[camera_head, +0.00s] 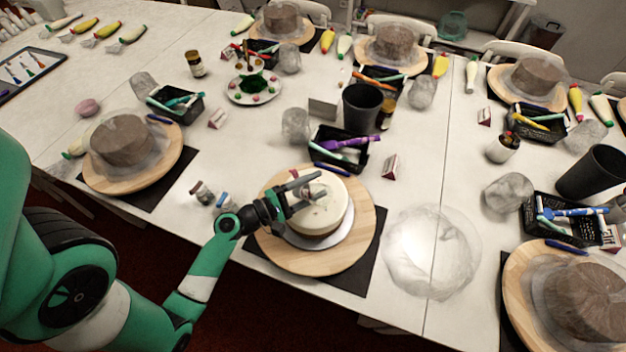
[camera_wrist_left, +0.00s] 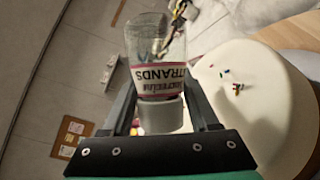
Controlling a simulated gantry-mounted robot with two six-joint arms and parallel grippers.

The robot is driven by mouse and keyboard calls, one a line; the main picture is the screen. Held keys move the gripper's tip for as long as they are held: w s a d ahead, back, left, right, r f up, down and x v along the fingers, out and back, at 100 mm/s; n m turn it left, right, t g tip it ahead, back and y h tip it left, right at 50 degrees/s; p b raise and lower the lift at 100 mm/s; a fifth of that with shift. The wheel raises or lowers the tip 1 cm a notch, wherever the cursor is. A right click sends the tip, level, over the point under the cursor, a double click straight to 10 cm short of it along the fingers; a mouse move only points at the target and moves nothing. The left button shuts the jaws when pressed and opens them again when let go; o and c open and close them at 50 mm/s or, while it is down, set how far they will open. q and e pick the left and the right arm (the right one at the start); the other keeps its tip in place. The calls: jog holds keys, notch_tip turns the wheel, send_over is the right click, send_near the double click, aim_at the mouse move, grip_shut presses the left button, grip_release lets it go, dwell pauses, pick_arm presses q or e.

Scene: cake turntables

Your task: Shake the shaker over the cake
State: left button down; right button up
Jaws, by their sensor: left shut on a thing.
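The white cake (camera_head: 322,208) stands on a round wooden turntable (camera_head: 350,245) in the middle of the head view. The clear body looks almost empty. A few coloured sprinkles show on the white cake top (camera_wrist_left: 262,90). The shaker is hard to make out in the head view. My right gripper is not in view.
A crumpled clear plastic cover (camera_head: 432,250) lies to the right. Other brown cakes on turntables surround this place.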

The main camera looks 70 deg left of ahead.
pick_arm(q)
jog(key=shift+a, duration=0.1)
jog(key=shift+r+n+b, duration=0.15)
jog(key=shift+n+b, duration=0.35)
jog(key=shift+r, duration=0.1)
jog(key=shift+w+d+r+p, duration=0.25)
jog(key=shift+d+r+p, duration=0.05)
jog(key=shift+p, duration=0.15)
jog(key=shift+s+a+f+b, duration=0.15)
jog(key=shift+a+f+b, duration=0.15)
jog(key=shift+f+b, duration=0.2)
jog(key=shift+s+r, duration=0.1)
jog(key=shift+r, duration=0.05)
jog(key=shift+t, duration=0.3)
jog(key=shift+r+n+b, duration=0.1)
jog(key=shift+n+b, duration=0.25)
jog(key=shift+n, duration=0.05)
